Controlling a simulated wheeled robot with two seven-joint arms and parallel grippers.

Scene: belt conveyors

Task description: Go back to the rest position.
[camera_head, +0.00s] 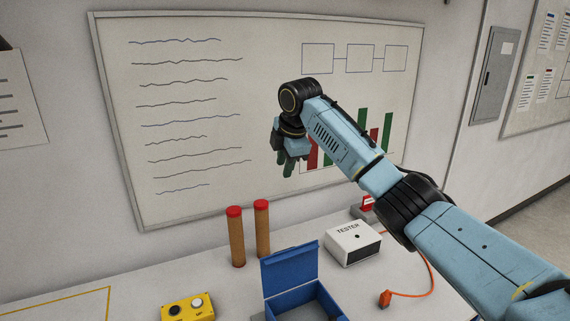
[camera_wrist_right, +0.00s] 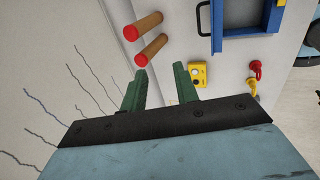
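My right gripper (camera_head: 288,166) hangs at the end of the raised blue arm, above the table and in front of the whiteboard, fingers pointing down. In the right wrist view its two green fingers (camera_wrist_right: 161,70) stand apart with nothing between them. Below and beyond them, that view shows two brown cylinders with red tops (camera_wrist_right: 148,26), a blue box (camera_wrist_right: 232,46) and a yellow button box (camera_wrist_right: 198,75). The gripper is clear of all of these. My left gripper is not in view.
On the table (camera_head: 208,264) stand the brown cylinders (camera_head: 237,240), an open blue box (camera_head: 289,265) with its lid up, a yellow button box (camera_head: 188,308) and a white tester (camera_head: 353,243) with an orange cable. A whiteboard (camera_head: 200,190) hangs behind.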

